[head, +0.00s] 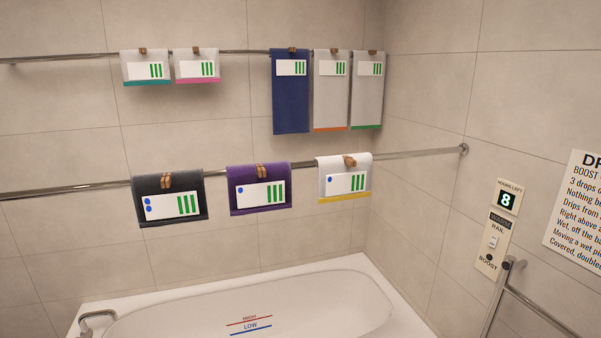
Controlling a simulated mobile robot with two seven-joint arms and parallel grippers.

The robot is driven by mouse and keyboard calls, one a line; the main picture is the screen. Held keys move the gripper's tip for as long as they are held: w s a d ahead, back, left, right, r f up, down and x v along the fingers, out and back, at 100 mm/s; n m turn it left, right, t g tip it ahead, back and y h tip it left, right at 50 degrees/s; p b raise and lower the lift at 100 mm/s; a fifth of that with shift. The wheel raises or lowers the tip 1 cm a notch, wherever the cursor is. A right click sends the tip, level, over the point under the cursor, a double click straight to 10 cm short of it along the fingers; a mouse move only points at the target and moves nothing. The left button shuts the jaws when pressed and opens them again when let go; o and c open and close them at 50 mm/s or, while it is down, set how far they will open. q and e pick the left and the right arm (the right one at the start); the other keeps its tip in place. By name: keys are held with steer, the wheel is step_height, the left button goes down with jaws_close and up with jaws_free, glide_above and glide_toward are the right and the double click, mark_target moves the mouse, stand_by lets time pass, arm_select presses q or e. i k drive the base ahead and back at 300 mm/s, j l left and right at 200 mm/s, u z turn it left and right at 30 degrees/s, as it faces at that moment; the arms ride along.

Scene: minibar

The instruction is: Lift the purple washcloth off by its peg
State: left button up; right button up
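The purple washcloth (236,203) hangs folded over the lower rail (308,164), in the middle of the three cloths there. Its wooden peg (261,171) sits at its top edge on the rail. A white label (261,194) on its front has one blue dot and green bars. Nothing touches the cloth but the rail, peg and label. Neither of my grippers shows in the head view.
A black cloth (195,214) hangs left of it and a white yellow-edged cloth (345,189) right, with gaps between. Several cloths hang on the upper rail (235,51). A bathtub (120,305) lies below. A metal bar (497,300) stands at right.

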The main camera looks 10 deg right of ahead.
mark_target(262, 187)
steer(key=i+j, duration=0.1)
steer(key=i, duration=0.35)
steer(key=i+z, duration=0.1)
steer(key=i, duration=0.35)
steer(key=i+j+z, duration=0.1)
steer(key=i, duration=0.35)
steer(key=i+j, duration=0.25)
steer(key=i, duration=0.2)
